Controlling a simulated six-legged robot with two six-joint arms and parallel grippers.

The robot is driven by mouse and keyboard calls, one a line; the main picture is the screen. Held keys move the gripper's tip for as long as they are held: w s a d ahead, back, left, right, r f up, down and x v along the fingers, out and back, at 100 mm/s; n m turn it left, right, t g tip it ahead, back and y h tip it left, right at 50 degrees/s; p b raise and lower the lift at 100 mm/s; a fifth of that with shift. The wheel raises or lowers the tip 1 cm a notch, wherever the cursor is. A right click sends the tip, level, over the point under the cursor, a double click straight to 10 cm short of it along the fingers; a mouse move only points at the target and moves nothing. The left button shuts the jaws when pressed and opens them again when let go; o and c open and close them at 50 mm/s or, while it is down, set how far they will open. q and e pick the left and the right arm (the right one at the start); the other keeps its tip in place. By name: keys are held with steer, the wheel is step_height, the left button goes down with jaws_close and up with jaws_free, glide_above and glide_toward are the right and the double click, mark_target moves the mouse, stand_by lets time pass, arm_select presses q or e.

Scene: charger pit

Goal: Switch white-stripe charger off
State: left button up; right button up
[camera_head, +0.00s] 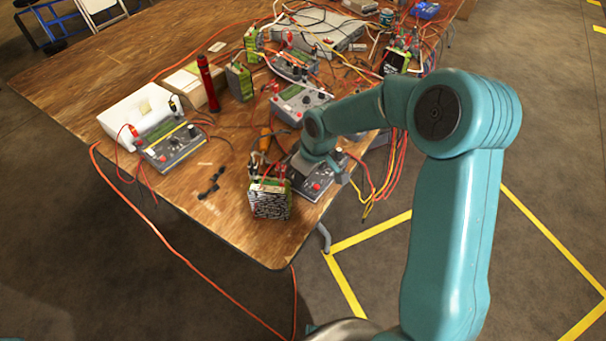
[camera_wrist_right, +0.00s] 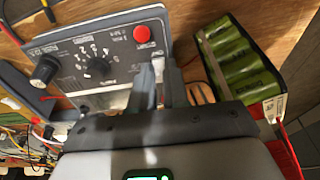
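A grey charger (camera_head: 312,186) with a red button lies near the front right of the wooden table. My right gripper (camera_head: 322,165) is down over it, and its wrist hides much of its face. In the right wrist view, the charger (camera_wrist_right: 100,62) shows a red button, a dial with numbers and black knobs. The fingers of my right gripper (camera_wrist_right: 160,82) are close together at its edge, below the red button. A pale strip shows between them. I cannot tell whether they touch or grip anything. My left gripper is out of view.
A green battery pack (camera_head: 270,199) stands beside the charger; it also shows in the wrist view (camera_wrist_right: 238,60). A yellow-striped charger (camera_head: 173,143) lies left, another charger (camera_head: 298,102) behind. Red cables cross the table (camera_head: 140,75). Bare wood lies at the front left.

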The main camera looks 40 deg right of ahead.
steer(key=o, duration=0.4)
steer(key=p+v, duration=0.1)
steer(key=v, duration=1.5)
steer(key=shift+r, duration=0.2)
steer(key=shift+s, duration=0.15)
